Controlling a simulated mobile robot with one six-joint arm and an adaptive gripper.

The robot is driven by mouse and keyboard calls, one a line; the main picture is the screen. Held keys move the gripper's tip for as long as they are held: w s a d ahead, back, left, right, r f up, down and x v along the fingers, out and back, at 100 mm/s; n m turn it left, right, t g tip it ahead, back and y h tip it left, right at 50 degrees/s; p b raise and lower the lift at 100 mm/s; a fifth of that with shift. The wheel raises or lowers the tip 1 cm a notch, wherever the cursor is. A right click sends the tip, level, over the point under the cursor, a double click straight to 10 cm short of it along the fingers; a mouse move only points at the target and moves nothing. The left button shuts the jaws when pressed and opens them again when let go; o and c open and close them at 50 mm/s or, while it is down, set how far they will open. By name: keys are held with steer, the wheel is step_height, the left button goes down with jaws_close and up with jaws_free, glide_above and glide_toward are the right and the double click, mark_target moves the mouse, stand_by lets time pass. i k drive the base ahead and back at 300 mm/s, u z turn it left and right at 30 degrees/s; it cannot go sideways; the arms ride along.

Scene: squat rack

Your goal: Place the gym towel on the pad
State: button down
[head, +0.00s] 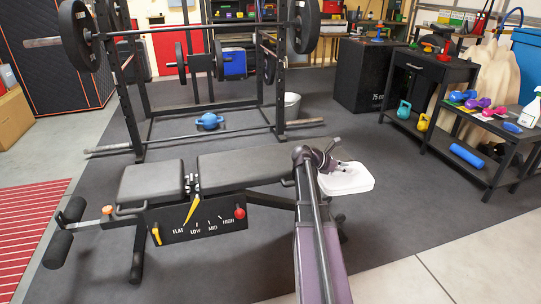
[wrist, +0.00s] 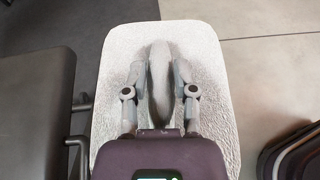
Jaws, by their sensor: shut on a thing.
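The white gym towel (head: 347,181) is a flat, rounded rectangle held in the air just right of the bench's right end. My gripper (head: 329,165) is shut on it from above. In the wrist view, a raised fold stands between the fingers of my gripper (wrist: 160,72), and the rest of the towel (wrist: 208,55) spreads flat around them. The bench has a long black pad (head: 245,163) and a shorter black pad (head: 150,181) at left. A black pad (wrist: 35,110) shows left of the towel in the wrist view, apart from it. My arm hides the long pad's right end.
A squat rack (head: 138,95) with a loaded barbell stands behind the bench. A low bar (head: 230,135) lies behind the pads. A shelf (head: 460,145) with kettlebells and dumbbells stands right. Both pads' tops are bare, and floor is clear right of the bench.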

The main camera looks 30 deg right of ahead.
mark_target(276, 158)
steer(key=i, duration=0.85)
steer(key=z, duration=0.05)
